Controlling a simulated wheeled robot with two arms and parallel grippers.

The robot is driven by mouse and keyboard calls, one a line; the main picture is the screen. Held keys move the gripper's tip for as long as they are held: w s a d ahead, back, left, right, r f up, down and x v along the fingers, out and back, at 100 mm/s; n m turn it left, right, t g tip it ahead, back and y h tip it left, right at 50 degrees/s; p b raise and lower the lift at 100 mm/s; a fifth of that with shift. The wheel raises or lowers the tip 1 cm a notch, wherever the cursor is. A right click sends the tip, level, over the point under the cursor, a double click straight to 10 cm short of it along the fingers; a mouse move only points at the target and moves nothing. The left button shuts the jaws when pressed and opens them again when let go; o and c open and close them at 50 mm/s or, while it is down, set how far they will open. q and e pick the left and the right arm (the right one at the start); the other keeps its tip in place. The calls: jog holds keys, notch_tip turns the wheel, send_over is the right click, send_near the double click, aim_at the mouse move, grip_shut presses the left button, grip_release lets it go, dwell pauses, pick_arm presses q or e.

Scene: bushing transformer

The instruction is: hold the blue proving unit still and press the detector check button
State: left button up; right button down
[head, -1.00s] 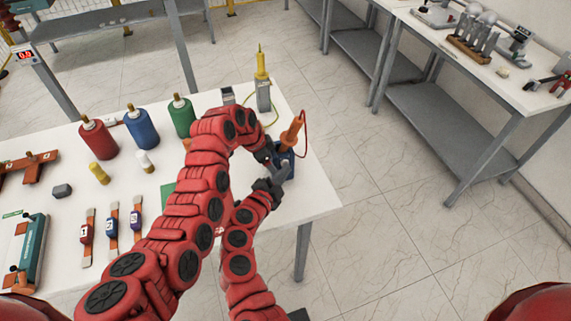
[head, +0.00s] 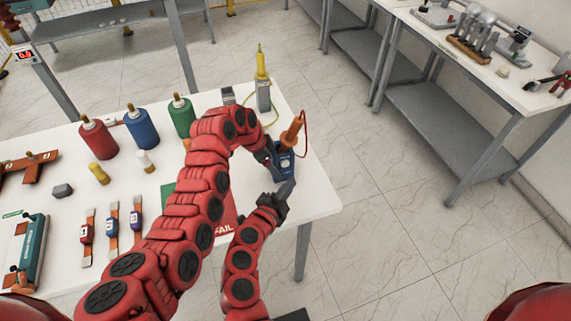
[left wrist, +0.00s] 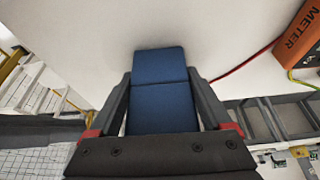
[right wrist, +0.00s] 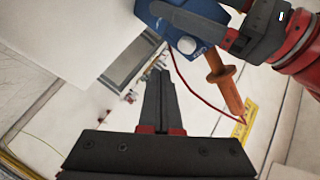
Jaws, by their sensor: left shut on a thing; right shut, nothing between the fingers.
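The blue proving unit (head: 285,165) stands near the table's right end. My left gripper (head: 273,155) is shut on it; in the left wrist view the blue body (left wrist: 160,98) sits between both fingers. An orange detector (head: 292,130) with a red lead stands at the unit, tilted. In the right wrist view the unit (right wrist: 165,18) shows a pale round button-like spot (right wrist: 187,45), with the orange detector (right wrist: 226,85) beside it. I cannot tell whether this spot is the check button. My right gripper (head: 287,188) is shut and empty, just in front of the unit, apart from it.
A yellow-topped tester (head: 262,80) stands behind the unit. Red, blue and green cylinders (head: 140,128) stand to the left. A red FAIL area (head: 225,222) lies partly under my arms. The white table's right edge (head: 325,185) is close to the unit.

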jog(key=shift+s+d, duration=0.25)
jog(key=shift+s, duration=0.7)
pick_arm(q)
jog(key=o, duration=1.5)
